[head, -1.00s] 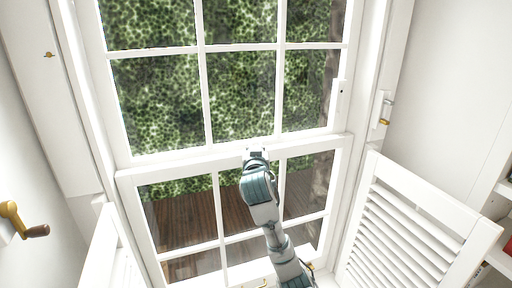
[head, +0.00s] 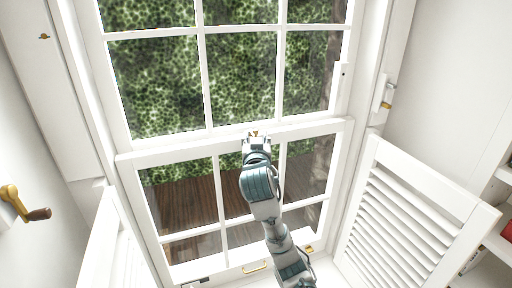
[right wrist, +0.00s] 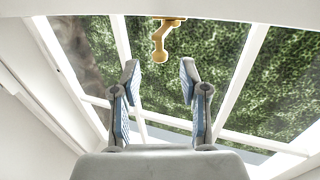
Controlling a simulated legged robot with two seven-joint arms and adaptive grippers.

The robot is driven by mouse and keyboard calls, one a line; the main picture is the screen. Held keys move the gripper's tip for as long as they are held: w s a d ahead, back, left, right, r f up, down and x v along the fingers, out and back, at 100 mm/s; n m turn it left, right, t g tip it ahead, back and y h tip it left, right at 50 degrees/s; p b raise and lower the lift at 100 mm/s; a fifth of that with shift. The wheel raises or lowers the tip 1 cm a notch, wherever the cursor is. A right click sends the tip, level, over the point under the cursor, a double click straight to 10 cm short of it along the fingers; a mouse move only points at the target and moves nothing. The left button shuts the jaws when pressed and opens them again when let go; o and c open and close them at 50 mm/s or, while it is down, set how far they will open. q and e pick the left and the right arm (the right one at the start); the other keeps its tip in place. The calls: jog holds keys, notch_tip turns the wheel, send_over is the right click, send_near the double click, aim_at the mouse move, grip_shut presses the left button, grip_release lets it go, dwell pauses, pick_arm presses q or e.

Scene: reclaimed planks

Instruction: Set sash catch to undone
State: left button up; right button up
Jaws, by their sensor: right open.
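The brass sash catch (head: 255,132) sits on the white meeting rail (head: 310,129) of the window, mostly hidden by my right gripper in the head view. In the right wrist view the catch (right wrist: 162,42) shows a round knob on a bent lever, hanging from a small plate at the top. My right gripper (right wrist: 160,78) is open, with nothing between its fingers; the knob is ahead of the fingertips, centred between them and apart from them. In the head view this gripper (head: 255,139) is at the rail. My left gripper is out of view.
A louvred shutter (head: 408,222) stands open at the right. A brass crank with a brown grip (head: 38,214) is on the left wall. A brass pull (head: 255,267) is on the lower sash's bottom rail. A white shelf (head: 495,245) stands at the far right.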

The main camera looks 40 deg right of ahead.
jog(key=v, duration=0.7)
jog(key=shift+w+f, duration=0.1)
jog(key=shift+f, duration=0.05)
